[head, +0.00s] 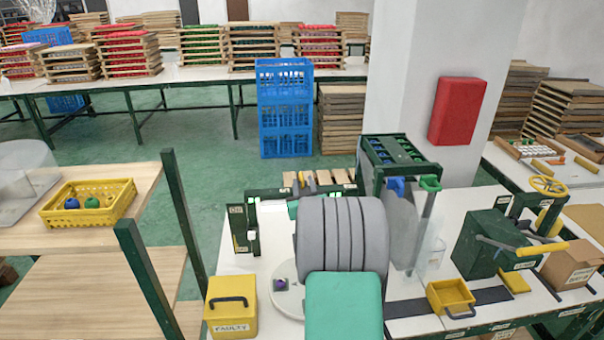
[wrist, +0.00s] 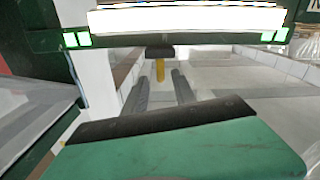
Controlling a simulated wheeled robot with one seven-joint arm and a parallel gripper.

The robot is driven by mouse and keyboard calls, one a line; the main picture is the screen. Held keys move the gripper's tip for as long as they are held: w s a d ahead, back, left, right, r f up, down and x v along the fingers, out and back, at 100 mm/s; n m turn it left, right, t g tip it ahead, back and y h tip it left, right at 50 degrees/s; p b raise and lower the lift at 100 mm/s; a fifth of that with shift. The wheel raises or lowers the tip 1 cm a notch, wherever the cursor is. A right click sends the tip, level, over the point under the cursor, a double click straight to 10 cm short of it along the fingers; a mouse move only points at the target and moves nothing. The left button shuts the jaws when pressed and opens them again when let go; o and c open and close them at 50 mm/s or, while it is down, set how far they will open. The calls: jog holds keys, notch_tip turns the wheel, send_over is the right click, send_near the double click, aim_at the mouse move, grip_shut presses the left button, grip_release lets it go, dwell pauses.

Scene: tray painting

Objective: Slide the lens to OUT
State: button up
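In the wrist view my gripper (wrist: 161,86) points forward, its two dark grey fingers apart with a gap between them. A yellow peg with a dark cap (wrist: 160,70) shows in line with that gap, near the fingertips; I cannot tell whether it is between them or just beyond. A bright white lamp bar (wrist: 186,21) with small green lights crosses above it on a dark green frame. In the head view the dark green frame (head: 240,228) stands behind my arm, which hides much of it. I cannot make out the lens or the OUT mark clearly.
A yellow box marked FAULTY (head: 232,314) and a round white plate with a purple piece (head: 281,284) are left of my arm. A green rack (head: 398,150) stands close on the right. A yellow crate (head: 88,203) sits on the left shelf.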

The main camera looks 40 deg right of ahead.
jog(key=x, duration=0.4)
jog(key=shift+w+d+p, duration=0.1)
jog(key=shift+p, duration=0.3)
jog(key=shift+c, duration=0.4)
grip_shut()
dwell(0.6)
